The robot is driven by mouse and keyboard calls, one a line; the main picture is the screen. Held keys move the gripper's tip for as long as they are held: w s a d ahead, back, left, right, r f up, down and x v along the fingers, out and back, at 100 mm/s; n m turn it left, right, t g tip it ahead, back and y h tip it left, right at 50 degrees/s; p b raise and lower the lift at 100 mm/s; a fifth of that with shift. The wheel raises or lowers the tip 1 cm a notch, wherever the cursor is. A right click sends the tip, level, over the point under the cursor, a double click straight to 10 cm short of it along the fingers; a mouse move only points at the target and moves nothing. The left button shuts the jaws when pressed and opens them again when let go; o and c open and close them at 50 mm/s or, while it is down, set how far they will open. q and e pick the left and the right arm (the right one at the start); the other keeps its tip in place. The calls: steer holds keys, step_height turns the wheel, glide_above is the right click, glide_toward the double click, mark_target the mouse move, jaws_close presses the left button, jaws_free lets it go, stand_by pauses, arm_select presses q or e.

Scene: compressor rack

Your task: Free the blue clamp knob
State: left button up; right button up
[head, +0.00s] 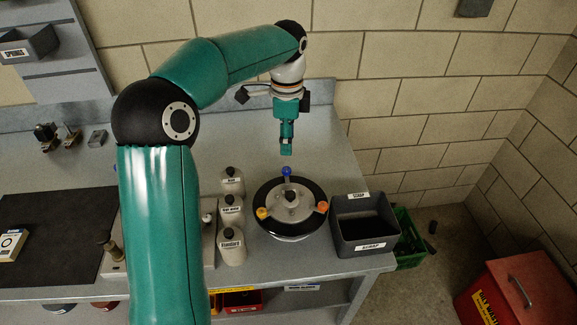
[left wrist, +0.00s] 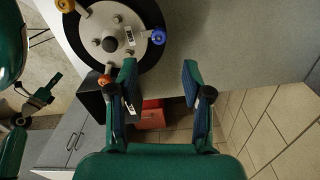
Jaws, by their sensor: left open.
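The blue clamp knob (head: 287,171) stands at the back edge of a round black-rimmed plate (head: 267,222) with a grey metal hub. It also shows in the left wrist view (left wrist: 158,38), beyond the fingertips and roughly in line with the gap between them. My left gripper (head: 286,151) points down just behind and above the knob. In the left wrist view its fingers (left wrist: 159,69) are apart with nothing between them. A green and black part at the left edge of that view looks like my right gripper (left wrist: 41,96); its jaws are unclear.
An orange knob (head: 262,213) and a red-orange knob (head: 322,207) sit on the same plate. Several labelled bottles (head: 231,212) stand left of it. A dark scrap bin (head: 345,235) stands close on its right. The bench behind the plate is clear up to the wall.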

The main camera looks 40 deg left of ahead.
mark_target(286, 169)
arm_select(q)
steer(key=f, duration=0.8)
steer(key=shift+s+f, duration=0.2)
steer(key=shift+f, duration=0.2)
